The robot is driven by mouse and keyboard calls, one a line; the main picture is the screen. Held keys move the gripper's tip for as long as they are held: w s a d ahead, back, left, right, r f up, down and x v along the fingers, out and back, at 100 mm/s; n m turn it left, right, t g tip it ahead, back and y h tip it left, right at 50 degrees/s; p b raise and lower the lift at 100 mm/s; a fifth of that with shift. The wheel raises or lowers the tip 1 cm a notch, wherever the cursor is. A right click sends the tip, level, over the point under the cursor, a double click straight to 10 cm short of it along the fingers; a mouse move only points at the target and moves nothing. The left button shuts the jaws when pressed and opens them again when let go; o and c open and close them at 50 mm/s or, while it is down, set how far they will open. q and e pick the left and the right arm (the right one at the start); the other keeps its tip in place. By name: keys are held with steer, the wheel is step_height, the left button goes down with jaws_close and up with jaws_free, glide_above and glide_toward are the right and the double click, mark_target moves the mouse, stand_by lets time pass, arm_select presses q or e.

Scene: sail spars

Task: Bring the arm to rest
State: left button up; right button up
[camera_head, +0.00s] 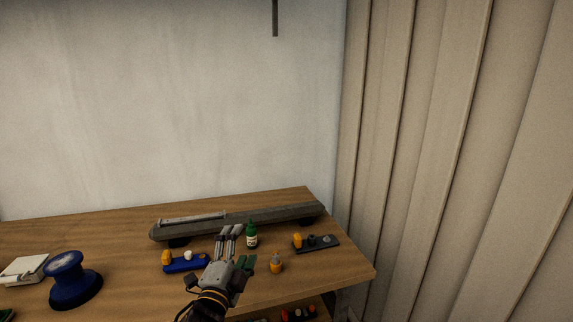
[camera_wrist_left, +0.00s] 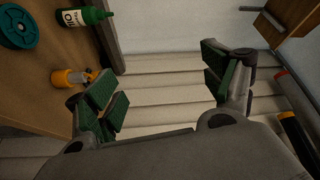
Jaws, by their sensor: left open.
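My left gripper (camera_head: 230,262) is over the front part of the wooden workbench (camera_head: 130,240), and its arm comes up from the bottom edge of the head view. In the left wrist view its green-padded fingers (camera_wrist_left: 165,90) stand wide apart. Nothing is between them; only pale ribbed panelling shows behind the gap. A green bottle (camera_head: 252,236) and a small orange bottle (camera_head: 276,265) stand to its right in the head view. Both also show in the wrist view, the green bottle (camera_wrist_left: 85,17) and the orange bottle (camera_wrist_left: 70,78). My right gripper is not in view.
A long grey spar (camera_head: 280,214) lies along the bench's back. A blue holder (camera_head: 185,265) is left of the gripper, a dark holder (camera_head: 325,243) right. A blue winch (camera_head: 70,282) stands farther left. Ribbed panelling (camera_head: 440,150) bounds the right side.

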arm_select(q)
steer(key=s+a+f+n+g+y, duration=0.35)
steer(key=a+f+n, duration=0.25)
steer(key=f, duration=0.5)
steer(key=s+a+f+n+g, duration=0.2)
steer(key=s+f+n+g, duration=0.3)
steer(key=s+f, duration=0.5)
steer(key=s+a+f+n+g, duration=0.2)
steer(key=s+f+n+g, duration=0.2)
steer(key=s+f+g, duration=0.5)
steer(key=s+a+f+t, duration=0.1)
steer(key=s+f, duration=0.1)
steer(key=f, duration=1.3)
steer(key=s+a+f, duration=0.1)
steer(key=s+f, duration=0.1)
steer(key=f, duration=1.4)
steer(key=s+a+f, duration=0.2)
steer(key=s+f, duration=0.8)
steer(key=s, duration=0.1)
steer(key=s+a+f+g, duration=0.1)
steer(key=s+a+f, duration=0.2)
steer(key=s+f, duration=0.6)
steer(key=shift+s+a+f+m, duration=0.25)
steer(key=shift+s+f+m, duration=0.15)
steer(key=shift+s, duration=0.55)
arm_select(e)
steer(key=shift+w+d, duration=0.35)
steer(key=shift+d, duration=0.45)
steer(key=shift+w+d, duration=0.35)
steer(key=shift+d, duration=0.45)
